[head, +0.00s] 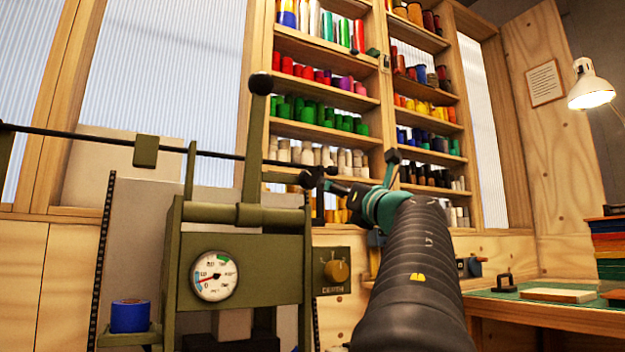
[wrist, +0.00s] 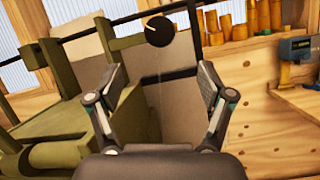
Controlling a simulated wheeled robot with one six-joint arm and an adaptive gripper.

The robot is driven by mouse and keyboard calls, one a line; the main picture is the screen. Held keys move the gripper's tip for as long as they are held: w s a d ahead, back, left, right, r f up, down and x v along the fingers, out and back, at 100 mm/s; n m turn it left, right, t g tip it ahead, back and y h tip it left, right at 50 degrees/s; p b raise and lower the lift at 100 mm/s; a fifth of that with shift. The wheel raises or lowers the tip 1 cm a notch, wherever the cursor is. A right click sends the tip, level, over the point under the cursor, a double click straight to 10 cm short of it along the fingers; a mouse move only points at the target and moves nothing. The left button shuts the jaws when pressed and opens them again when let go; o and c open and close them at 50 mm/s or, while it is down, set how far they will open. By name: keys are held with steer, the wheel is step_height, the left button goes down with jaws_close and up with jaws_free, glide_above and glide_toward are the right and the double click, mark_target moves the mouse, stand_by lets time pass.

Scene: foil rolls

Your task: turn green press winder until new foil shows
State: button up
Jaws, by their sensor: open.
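The olive-green press (head: 240,240) fills the left of the head view; its frame also shows in the wrist view (wrist: 80,130). A lever ends in a black ball (head: 260,84), and a black ball (wrist: 158,31) shows beyond my fingers in the wrist view. A blue roll (head: 130,315) sits on a small shelf at the press's left side. I cannot make out which part is the winder or any strip of foil. My gripper (wrist: 160,75) is open, with nothing between its fingers. In the head view my gripper (head: 345,180) is small and partly hidden by my arm, right of the press's top.
Shelves (head: 320,88) of coloured rolls stand behind. A green-topped bench (head: 545,310) with a lamp (head: 592,88) is at right.

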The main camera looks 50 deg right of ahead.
mark_target(314, 179)
steer(key=p+x, duration=0.5)
steer(key=x, duration=0.8)
steer(key=shift+w+r, duration=0.15)
steer(key=shift+w, duration=0.2)
steer(key=shift+d, duration=0.1)
steer(key=c, duration=1.2)
steer(key=shift+o, duration=0.2)
steer(key=shift+d, duration=0.1)
